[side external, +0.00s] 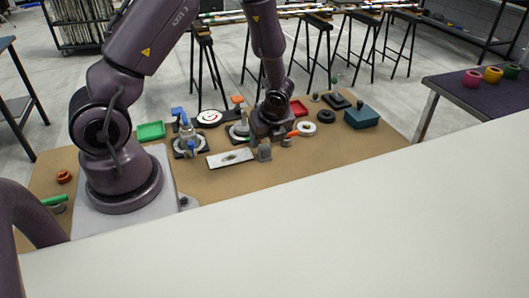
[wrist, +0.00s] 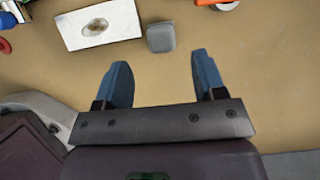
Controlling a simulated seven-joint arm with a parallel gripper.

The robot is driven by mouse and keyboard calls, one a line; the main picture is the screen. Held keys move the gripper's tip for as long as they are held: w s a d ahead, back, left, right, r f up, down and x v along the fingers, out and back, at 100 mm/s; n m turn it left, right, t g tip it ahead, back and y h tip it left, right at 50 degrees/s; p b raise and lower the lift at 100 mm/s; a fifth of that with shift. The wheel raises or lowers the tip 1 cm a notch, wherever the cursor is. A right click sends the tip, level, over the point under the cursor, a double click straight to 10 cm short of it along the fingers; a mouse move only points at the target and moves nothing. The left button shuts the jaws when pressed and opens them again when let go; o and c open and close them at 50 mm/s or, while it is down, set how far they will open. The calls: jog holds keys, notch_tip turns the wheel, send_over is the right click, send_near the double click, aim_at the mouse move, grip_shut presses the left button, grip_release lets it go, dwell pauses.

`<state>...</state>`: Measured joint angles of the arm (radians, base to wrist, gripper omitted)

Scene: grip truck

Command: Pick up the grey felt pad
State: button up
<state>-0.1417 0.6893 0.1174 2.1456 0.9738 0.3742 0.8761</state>
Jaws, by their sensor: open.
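The grey felt pad (wrist: 161,37) is a small rounded grey square on the tan table in the wrist view. It lies just right of a white plate and is not held. My gripper (wrist: 161,60) is open and empty. In the wrist view its two blue fingers stand apart, and the pad appears just above the gap between their tips. How high the fingers are above the pad I cannot tell. In the side view a small grey shape that looks like the pad (side external: 264,153) shows below my gripper's dark body (side external: 270,125); the fingers are not clear there.
The white plate (wrist: 98,25) with an oval mark lies close left of the pad. An orange-handled item (wrist: 213,2) is at the upper right. In the side view, a blue valve-like fixture (side external: 187,137), a green tray (side external: 151,131) and a teal box (side external: 362,117) stand on the table.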

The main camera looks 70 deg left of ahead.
aim_at(265, 146)
jog(key=shift+x, duration=3.05)
jog(key=c, duration=0.9)
